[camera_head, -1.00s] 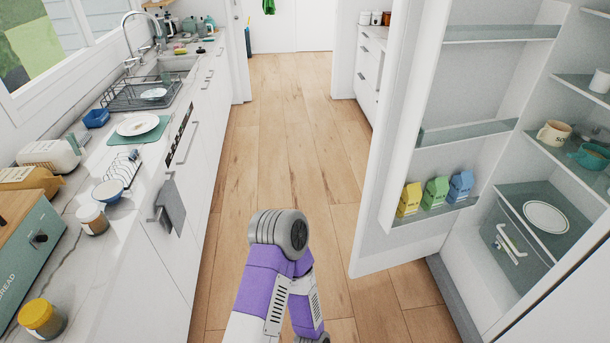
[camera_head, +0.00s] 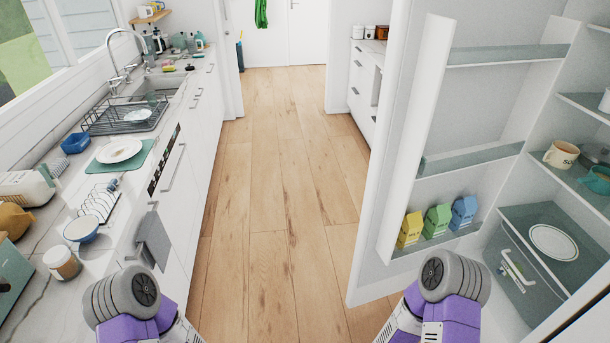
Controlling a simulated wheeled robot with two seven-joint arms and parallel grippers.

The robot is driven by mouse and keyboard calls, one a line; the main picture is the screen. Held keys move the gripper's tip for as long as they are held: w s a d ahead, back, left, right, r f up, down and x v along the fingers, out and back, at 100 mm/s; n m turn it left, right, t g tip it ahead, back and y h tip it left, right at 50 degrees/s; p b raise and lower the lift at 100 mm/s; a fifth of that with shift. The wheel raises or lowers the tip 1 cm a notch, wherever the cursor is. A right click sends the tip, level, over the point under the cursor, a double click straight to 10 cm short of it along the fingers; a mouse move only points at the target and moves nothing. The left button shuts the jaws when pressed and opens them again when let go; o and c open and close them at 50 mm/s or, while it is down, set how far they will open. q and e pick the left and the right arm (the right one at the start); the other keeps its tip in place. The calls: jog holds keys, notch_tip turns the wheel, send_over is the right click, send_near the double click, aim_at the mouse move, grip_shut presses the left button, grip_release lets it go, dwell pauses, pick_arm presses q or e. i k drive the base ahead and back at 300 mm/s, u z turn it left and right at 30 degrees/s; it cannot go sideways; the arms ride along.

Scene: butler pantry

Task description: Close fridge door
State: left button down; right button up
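The white fridge door (camera_head: 482,95) stands wide open on the right, with its shelved inner side facing the fridge interior. Its lower shelf holds a yellow carton (camera_head: 410,229), a green carton (camera_head: 437,221) and a blue carton (camera_head: 463,212). The open fridge (camera_head: 580,150) is at the far right, with cups on a shelf, a white plate (camera_head: 553,242) and a drawer. My two purple and grey arms show at the bottom, one left and one right of centre. The right one is in front of the door's lower part. Neither gripper is in view.
A wooden floor aisle (camera_head: 275,190) runs clear down the middle. A counter on the left holds a dish rack (camera_head: 128,112), a plate (camera_head: 119,151), a toaster (camera_head: 25,188) and jars. A grey towel (camera_head: 153,241) hangs from its front. White cabinets (camera_head: 366,85) stand behind the door.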

aim_at(468, 83)
jog(key=i, duration=1.3)
jog(key=z, duration=0.7)
